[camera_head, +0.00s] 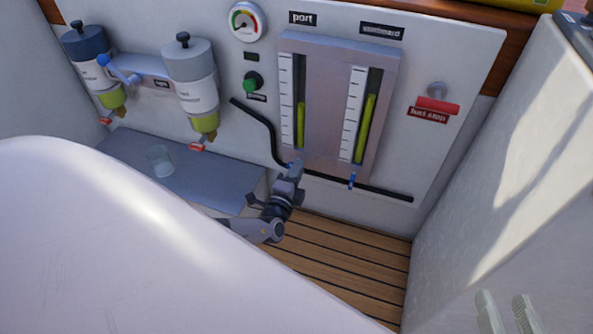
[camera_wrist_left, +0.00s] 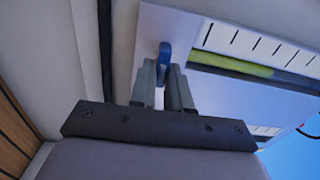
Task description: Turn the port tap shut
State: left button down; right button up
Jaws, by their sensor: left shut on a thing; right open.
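The port tap is a small blue lever below the port gauge tube (camera_head: 301,110). In the head view it is mostly hidden by my left gripper (camera_head: 292,168). In the left wrist view the blue port tap (camera_wrist_left: 165,52) stands between the fingertips of my left gripper (camera_wrist_left: 166,68), which is shut on it. How far the lever is turned is hard to tell. My right gripper (camera_head: 507,311) is open and empty at the bottom right, far from the tap.
The starboard tap (camera_head: 351,180) is a similar blue lever on the black pipe (camera_head: 385,190). A red-handled valve (camera_head: 437,105) is at the right. Two filters (camera_head: 192,85) and a glass (camera_head: 159,160) on a grey ledge are at the left. A large pale surface (camera_head: 130,240) fills the lower left.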

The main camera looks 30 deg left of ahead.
dwell(0.4)
pick_arm(q)
jog(key=c, duration=1.1)
grip_release()
jog(key=shift+s, duration=0.1)
jog(key=p+v, duration=0.2)
jog(key=v, duration=0.5)
pick_arm(e)
jog(key=shift+w+a+f+m+g+y, duration=0.2)
jog(key=shift+w+a+m+g+y, duration=0.15)
jog(key=shift+a+g, duration=0.3)
